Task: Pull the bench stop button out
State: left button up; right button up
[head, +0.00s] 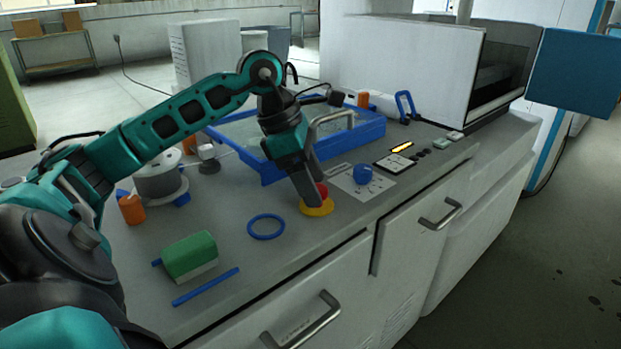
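The bench stop button is a red knob (322,190) on a round yellow base (318,210), on the grey bench top near its front edge. My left gripper (309,195) reaches down to it from above, its fingertips at the left side of the red knob and just over the yellow base. The fingers cover part of the knob. They overlap in this view, so I cannot tell whether they are open or shut on the knob. My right gripper is not in view.
A blue tray (375,131) with a metal handle stands behind. A blue ring (266,227), a green block (189,257) and a blue rod (206,287) lie to the left. A blue knob (362,174) sits on a pale plate to the right. Drawer handles (302,322) project from the bench front.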

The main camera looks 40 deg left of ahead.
pick_arm(q)
grip_shut()
jog(key=shift+r+p, duration=0.45)
jog(key=shift+r, duration=0.25)
jog(key=shift+w, duration=0.1)
jog(key=shift+c, duration=1.3)
grip_release()
jog(key=o, duration=0.3)
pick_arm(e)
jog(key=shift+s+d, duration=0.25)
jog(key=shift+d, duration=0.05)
